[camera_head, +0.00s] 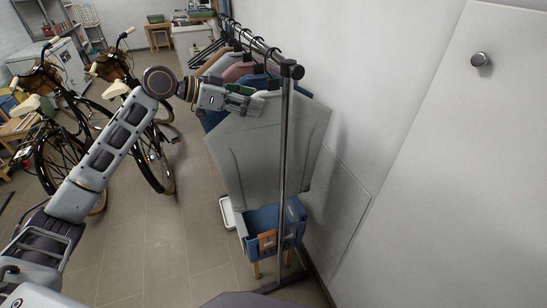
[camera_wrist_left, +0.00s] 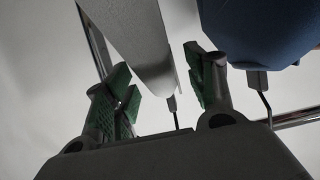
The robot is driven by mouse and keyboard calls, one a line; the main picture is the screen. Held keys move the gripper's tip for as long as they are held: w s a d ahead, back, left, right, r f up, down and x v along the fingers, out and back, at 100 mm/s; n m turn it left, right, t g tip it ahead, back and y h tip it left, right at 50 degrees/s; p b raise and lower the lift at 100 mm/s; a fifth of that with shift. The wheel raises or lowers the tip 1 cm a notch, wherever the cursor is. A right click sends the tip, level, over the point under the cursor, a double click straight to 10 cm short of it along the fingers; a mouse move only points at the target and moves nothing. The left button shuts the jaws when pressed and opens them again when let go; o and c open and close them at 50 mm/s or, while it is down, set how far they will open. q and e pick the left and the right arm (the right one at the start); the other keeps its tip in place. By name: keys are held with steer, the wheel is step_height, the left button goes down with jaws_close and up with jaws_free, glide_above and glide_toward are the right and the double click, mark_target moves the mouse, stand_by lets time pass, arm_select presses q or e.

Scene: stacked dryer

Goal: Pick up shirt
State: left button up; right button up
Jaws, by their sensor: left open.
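In the left wrist view, the green-padded fingers (camera_wrist_left: 160,88) are spread apart. The grey shirt's edge (camera_wrist_left: 132,40) comes down between them, with a gap visible to the finger on the right. A blue shirt (camera_wrist_left: 260,30) hangs beside it, to the right of the fingers. Whether the grey shirt touches a finger is unclear. My right gripper is not in view.
More garments (camera_head: 238,71) and empty hangers (camera_head: 207,53) hang farther along the rack. A blue bin (camera_head: 260,220) holding boxes stands below the grey shirt. Bicycles (camera_head: 75,140) stand to the left. A white wall is on the right.

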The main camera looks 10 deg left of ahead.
arm_select(q)
steer(key=shift+x, duration=1)
steer(key=shift+c, duration=0.5)
jaws_close()
